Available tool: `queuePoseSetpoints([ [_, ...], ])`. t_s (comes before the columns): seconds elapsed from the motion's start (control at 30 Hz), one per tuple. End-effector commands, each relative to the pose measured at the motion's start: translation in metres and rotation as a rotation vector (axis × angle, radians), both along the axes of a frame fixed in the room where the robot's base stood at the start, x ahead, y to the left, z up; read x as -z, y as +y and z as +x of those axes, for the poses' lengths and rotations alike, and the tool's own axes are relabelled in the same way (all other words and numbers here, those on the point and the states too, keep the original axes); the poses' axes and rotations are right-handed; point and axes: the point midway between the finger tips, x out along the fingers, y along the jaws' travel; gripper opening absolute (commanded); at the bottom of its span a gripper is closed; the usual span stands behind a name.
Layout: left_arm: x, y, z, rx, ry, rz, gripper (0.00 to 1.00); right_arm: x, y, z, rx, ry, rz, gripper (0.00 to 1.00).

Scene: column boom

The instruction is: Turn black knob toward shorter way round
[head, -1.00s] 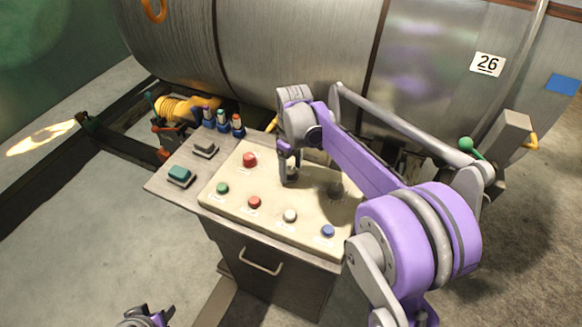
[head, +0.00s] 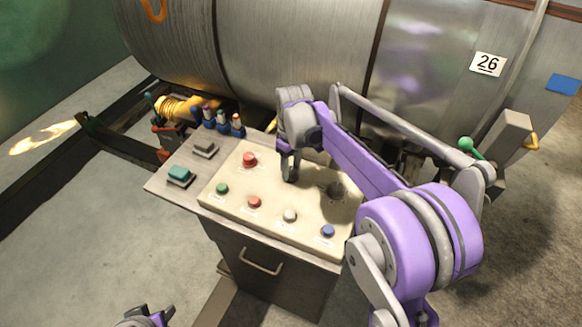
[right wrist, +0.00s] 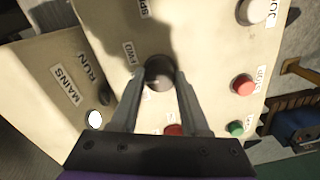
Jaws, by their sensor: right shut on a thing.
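The black knob (right wrist: 158,73) sits on the cream panel between the fingers of my right gripper (right wrist: 162,80) in the right wrist view, near a label reading FWD. Both fingers lie along its sides, shut on it. In the head view my right gripper (head: 289,176) reaches down to the panel (head: 235,205) and hides most of the knob. The knob's pointer mark is too unclear to read. My left gripper (head: 150,315) shows only at the bottom edge of the head view, its fingers apart, far from the panel.
Around the knob are a red button (head: 249,160), a green button (head: 222,188), a white button (head: 290,215), a blue button (head: 327,231) and another dark knob (head: 336,189). A teal switch (head: 180,174) is at left. A large metal drum (head: 300,60) stands behind the console.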

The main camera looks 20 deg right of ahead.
Motion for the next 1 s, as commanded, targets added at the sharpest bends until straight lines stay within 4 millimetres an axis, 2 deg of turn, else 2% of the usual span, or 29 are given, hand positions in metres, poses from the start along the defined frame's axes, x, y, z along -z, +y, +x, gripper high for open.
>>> queuePoseSetpoints([
  [0.6, 0.0045, 0.0000, -0.0013, 0.000, 0.002, 0.000, 0.50, 0.0000, -0.0001, -0.0010, 0.494, 0.001, 0.000, 0.00],
  [1.0, 0.0056, 0.0000, -0.0015, 0.000, 0.003, 0.000, 0.50, -0.0002, 0.0002, -0.0008, 0.669, 0.000, 0.000, 0.00],
])
